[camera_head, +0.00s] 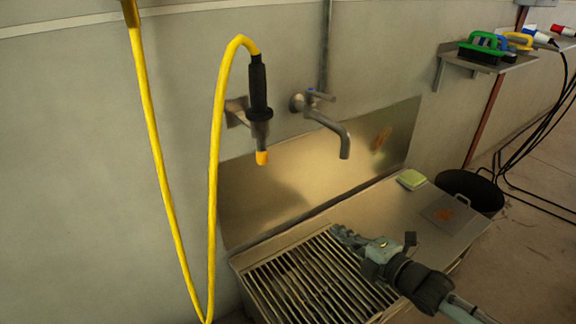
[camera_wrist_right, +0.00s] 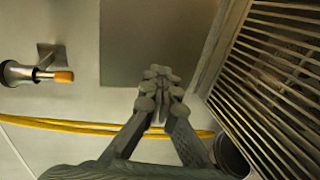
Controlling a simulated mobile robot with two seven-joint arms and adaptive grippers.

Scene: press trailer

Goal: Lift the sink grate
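The sink grate (camera_head: 300,283) is a panel of parallel metal slats lying flat over the sink in the steel counter. It also fills the right side of the right wrist view (camera_wrist_right: 268,85). My right gripper (camera_head: 342,233) reaches in from the lower right, over the back right part of the grate. In the right wrist view its fingers (camera_wrist_right: 159,85) come together at the tips, with no object seen between them. The grate lies to the side of the fingers there. Contact between them cannot be made out. My left gripper is not in view.
A steel faucet (camera_head: 326,124) and a black sprayer (camera_head: 259,88) on a yellow hose (camera_head: 214,150) stick out from the wall above the sink. A yellow-green sponge (camera_head: 411,180) lies on the counter (camera_head: 385,208). A black bin (camera_head: 470,190) stands beyond it.

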